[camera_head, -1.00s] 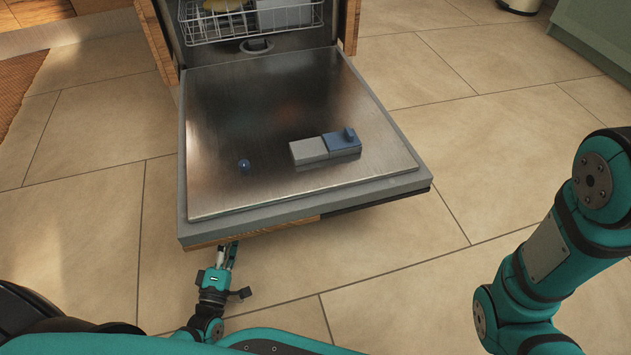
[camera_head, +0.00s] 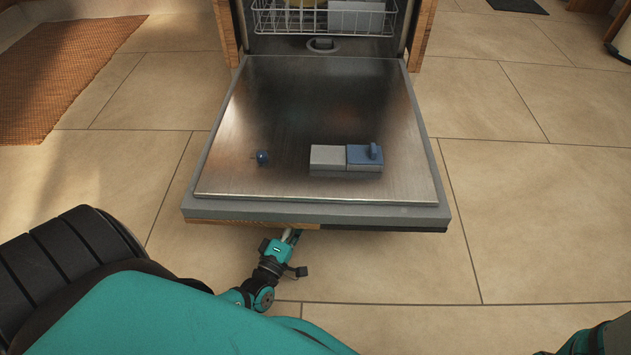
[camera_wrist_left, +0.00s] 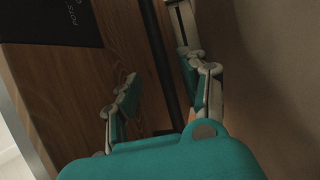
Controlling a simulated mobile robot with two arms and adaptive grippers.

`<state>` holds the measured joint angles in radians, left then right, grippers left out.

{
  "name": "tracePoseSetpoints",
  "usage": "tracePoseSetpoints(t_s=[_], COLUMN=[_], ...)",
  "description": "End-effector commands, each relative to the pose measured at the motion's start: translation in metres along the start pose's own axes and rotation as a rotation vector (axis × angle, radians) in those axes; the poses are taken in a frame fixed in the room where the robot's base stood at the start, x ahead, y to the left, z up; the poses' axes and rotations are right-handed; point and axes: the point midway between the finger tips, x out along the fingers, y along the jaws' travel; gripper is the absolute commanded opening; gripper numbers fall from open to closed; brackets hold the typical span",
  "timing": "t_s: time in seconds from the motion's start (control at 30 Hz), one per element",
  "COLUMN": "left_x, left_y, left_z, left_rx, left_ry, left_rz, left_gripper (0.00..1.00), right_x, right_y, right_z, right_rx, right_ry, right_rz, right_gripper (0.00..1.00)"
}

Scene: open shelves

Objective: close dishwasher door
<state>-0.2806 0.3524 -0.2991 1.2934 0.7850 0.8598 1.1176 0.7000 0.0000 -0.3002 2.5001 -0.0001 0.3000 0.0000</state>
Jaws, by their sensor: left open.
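The dishwasher door (camera_head: 320,110) is folded down, open and about flat, its steel inner face up. A detergent dispenser with a blue lid (camera_head: 362,155) is set in it. My left gripper (camera_head: 290,236) is at the door's outer edge, its fingertips hidden under it. In the left wrist view, the gripper (camera_wrist_left: 165,90) is open, its two fingers spread apart near the door's wooden outer face (camera_wrist_left: 60,85). I cannot tell whether they touch it. My right gripper is not in view.
A white wire dish rack (camera_head: 322,18) stands inside the dishwasher above the door hinge. A brown woven rug (camera_head: 60,80) lies at the left. The tiled floor right of the door is clear.

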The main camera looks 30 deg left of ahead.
Motion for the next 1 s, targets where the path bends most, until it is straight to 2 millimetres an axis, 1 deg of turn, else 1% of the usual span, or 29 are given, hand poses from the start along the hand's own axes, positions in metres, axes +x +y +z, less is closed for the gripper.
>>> tracePoseSetpoints(t_s=[0.03, 0.2, 0.3, 0.43, 0.6, 0.87, 1.0], left_x=[0.012, 0.046, 0.063, 0.079, 0.088, 0.088, 0.088], left_y=[-0.003, -0.004, -0.003, -0.002, -0.001, 0.0, 0.0], left_z=[0.0, 0.0, 0.0, 0.0, 0.0, 0.0, 0.0], left_rx=[-0.001, -0.001, -0.001, -0.001, 0.0, 0.0, 0.0], left_ry=[0.001, 0.001, 0.0, 0.002, 0.001, 0.001, 0.001], left_rz=[0.005, 0.005, 0.004, 0.003, 0.0, 0.0, 0.0], left_gripper=[0.44, 0.44, 0.44, 0.44, 0.44, 0.44, 0.26], right_x=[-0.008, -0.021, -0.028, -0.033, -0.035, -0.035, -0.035], right_y=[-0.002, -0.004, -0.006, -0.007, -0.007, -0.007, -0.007], right_z=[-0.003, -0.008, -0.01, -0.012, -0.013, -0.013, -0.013], right_rx=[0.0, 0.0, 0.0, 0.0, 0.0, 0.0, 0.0], right_ry=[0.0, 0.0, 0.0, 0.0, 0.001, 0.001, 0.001], right_rz=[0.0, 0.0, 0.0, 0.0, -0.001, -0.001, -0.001], right_gripper=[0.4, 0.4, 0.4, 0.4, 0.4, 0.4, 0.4])
